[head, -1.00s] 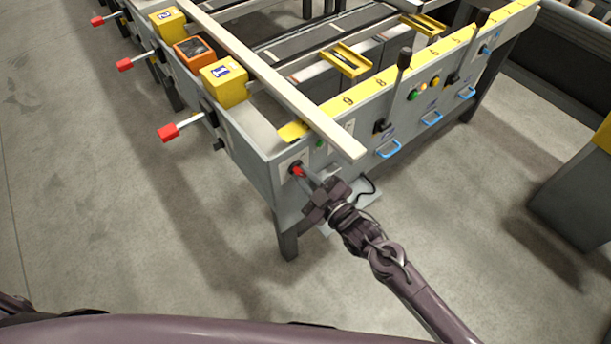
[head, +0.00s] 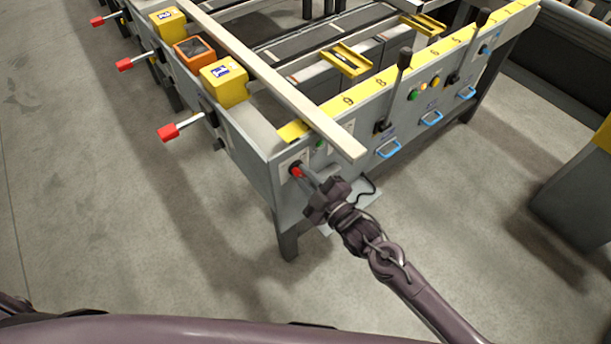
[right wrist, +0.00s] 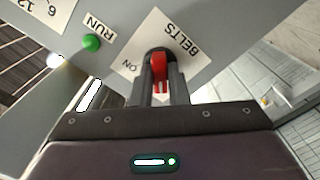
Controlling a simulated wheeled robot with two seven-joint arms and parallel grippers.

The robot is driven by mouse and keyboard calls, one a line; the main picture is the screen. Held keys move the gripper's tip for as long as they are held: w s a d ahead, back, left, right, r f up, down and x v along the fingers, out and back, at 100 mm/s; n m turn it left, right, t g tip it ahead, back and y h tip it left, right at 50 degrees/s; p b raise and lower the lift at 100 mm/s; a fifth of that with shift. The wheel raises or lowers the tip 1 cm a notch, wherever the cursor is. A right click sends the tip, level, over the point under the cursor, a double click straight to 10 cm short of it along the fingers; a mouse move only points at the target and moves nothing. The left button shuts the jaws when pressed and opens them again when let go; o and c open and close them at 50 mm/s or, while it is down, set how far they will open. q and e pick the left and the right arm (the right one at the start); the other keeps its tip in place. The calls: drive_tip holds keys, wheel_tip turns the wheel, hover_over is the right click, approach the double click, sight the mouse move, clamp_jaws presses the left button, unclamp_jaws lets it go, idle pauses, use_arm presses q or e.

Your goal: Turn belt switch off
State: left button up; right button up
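The belt switch (right wrist: 159,68) is a small red lever on a black base, on a white plate marked BELTS. The word ON shows at one side of the plate. In the head view the red switch (head: 296,171) is on the near corner of the table's end panel. My right gripper (head: 308,182) reaches it from the lower right. In the right wrist view its two dark fingers (right wrist: 161,88) are close together, one on each side of the red lever, and look shut on it. My left gripper is not in view.
A green button (right wrist: 91,42) marked RUN is beside the switch plate. A long pale board (head: 290,95) lies over the table corner. Blue handles (head: 388,149) and black levers (head: 404,60) stand along the panel. Red-tipped levers (head: 168,132) stick out at the left.

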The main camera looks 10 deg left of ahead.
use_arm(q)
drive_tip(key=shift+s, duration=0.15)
use_arm(e)
drive_tip(key=o, duration=0.4)
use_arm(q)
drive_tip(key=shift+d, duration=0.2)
use_arm(e)
drive_tip(key=v, duration=0.7)
drive_tip(key=shift+s+d, duration=0.3)
drive_tip(key=shift+d, duration=0.05)
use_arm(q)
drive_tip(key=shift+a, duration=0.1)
